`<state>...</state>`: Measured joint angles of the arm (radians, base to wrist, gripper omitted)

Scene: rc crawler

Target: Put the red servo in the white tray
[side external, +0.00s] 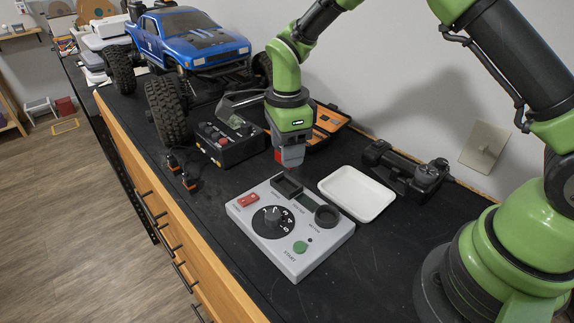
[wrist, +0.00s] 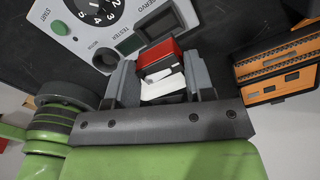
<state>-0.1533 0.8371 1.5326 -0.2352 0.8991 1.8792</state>
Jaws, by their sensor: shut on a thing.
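The red servo (wrist: 160,52) is between the fingers of my gripper (wrist: 160,84) in the wrist view, with a white part showing on its near side. In the side view my gripper (side external: 291,158) points down above the far end of the grey tester, close to its square slot; only a bit of red shows there. I cannot tell whether the servo is clear of the slot. The white tray (side external: 357,191) lies on the black bench top to the right of my gripper and looks empty.
The grey tester (side external: 297,262) has a dial, a green button and a red switch (side external: 248,200). A black box (side external: 225,148), an open orange-trimmed case (side external: 330,122) and a blue crawler (side external: 195,45) stand behind. A dark tool (side external: 410,170) lies near the wall.

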